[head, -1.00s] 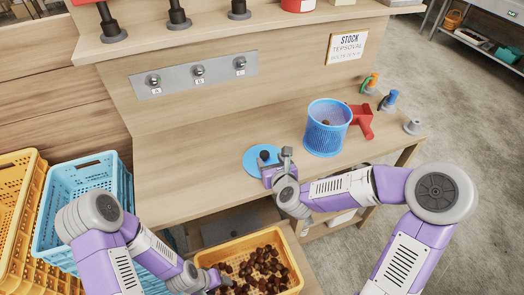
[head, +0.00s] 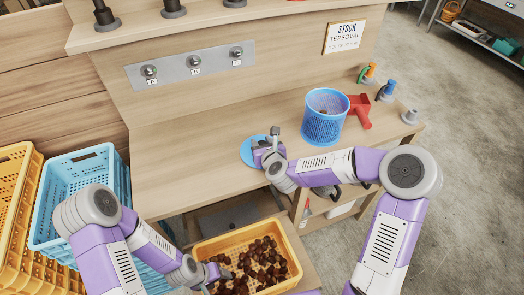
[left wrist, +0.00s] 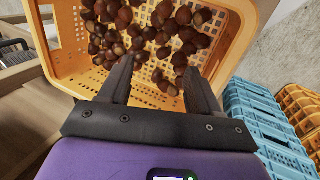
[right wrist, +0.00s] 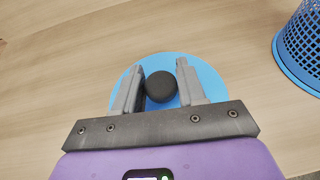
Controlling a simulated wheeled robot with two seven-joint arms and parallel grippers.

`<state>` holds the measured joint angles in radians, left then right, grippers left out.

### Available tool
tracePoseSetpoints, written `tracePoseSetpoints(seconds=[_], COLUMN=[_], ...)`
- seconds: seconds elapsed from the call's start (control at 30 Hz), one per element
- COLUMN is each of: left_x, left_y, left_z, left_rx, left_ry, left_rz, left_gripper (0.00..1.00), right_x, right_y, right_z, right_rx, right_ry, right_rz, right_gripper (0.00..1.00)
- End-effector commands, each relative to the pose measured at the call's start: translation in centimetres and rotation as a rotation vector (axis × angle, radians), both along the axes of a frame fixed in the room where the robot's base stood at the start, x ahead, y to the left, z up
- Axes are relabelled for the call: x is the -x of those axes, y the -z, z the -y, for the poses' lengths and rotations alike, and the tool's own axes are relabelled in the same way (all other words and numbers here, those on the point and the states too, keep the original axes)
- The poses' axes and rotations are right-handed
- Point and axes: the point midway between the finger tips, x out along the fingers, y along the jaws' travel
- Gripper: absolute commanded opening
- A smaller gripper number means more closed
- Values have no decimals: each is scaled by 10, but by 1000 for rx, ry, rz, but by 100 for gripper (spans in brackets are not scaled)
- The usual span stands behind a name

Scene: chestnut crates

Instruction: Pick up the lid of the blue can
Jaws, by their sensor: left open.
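The lid of the blue can is a flat blue disc (head: 246,153) with a round black knob (right wrist: 161,86). It lies on the wooden bench, left of the blue mesh can (head: 324,118). My right gripper (head: 270,142) is over the lid. My left gripper (left wrist: 158,80) is open and empty above the yellow crate of chestnuts (head: 208,248).
A red scoop-like object (head: 358,110) lies just right of the can. Small coloured stands line the bench's right end. Blue (head: 80,165) and yellow (head: 18,170) crates are stacked at the left. The bench left of the lid is clear.

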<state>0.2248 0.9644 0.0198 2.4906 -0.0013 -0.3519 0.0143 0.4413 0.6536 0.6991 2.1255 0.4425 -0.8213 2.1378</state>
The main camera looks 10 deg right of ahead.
Motion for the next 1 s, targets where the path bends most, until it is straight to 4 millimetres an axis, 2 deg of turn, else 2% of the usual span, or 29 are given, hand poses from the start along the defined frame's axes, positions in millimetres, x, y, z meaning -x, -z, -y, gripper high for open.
tracePoseSetpoints(seconds=[0.03, 0.2, 0.47, 0.57, 0.8, 0.9, 1.0], left_x=[0, 0, 0, 0, 0, 0, 0], left_y=[0, 0, -2, -7, -24, -29, -31], left_z=[0, 0, 0, 0, 0, 0, 0], left_rx=[0, 0, 0, 0, 0, 0, 0], left_ry=[0, 0, 0, 0, 0, 0, 0], left_rz=[0, 0, 0, 0, 0, 0, 0], left_gripper=[63, 63, 63, 63, 63, 63, 63], right_x=[0, 0, 0, 0, 0, 0, 4], right_y=[0, 0, -6, -21, -71, -86, -92], right_z=[0, 0, 0, 0, 0, 0, 8], right_rx=[0, 0, 1, 1, 2, 2, 5], right_ry=[0, 0, 1, -1, 1, 0, 13], right_rz=[0, 1, 2, 4, 6, 4, 1], right_gripper=[30, 7, 7, 7, 7, 7, 7])
